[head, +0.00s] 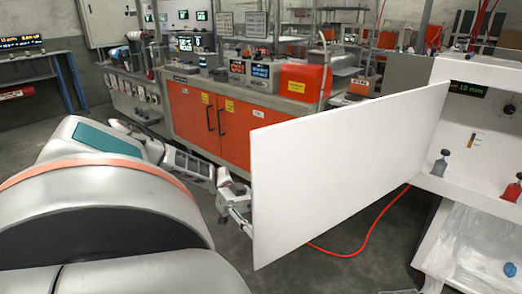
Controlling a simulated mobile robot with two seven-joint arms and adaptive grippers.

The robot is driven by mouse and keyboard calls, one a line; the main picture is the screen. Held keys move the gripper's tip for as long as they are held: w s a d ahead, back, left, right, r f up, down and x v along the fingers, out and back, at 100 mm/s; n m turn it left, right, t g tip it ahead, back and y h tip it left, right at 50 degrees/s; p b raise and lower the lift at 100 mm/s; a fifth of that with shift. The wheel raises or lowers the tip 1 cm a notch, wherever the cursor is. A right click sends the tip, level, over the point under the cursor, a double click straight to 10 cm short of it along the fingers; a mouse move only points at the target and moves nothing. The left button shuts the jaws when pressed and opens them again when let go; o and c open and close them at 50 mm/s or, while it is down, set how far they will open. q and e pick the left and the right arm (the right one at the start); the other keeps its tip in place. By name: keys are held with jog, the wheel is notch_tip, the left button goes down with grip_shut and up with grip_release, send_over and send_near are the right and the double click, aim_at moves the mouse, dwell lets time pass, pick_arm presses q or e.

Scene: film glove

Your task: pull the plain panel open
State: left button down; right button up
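The plain white panel (345,165) stands upright in the middle of the head view. Its right edge meets the white cabinet (460,72), and it stands swung out from the cabinet's front. My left gripper (240,204) is at the panel's free left edge, close to or touching it. Part of the gripper is hidden behind the panel, so I cannot tell whether its fingers grip anything. No handle shows on the side of the panel facing me. My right gripper is not in view.
A red hose (372,232) lies on the floor under the panel. An orange-doored workbench (215,125) stands behind. Bare grey floor lies left of the panel.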

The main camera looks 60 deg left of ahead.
pick_arm(q)
jog(key=shift+r, duration=0.15)
jog(key=c, duration=1.7)
grip_release()
jog(key=shift+a, duration=0.1)
jog(key=shift+s+a, duration=0.15)
jog(key=shift+a, duration=1.8)
jog(key=shift+s+a, duration=0.15)
jog(key=shift+a, duration=1.85)
jog(key=shift+s+a, duration=0.15)
jog(key=shift+a, duration=1.8)
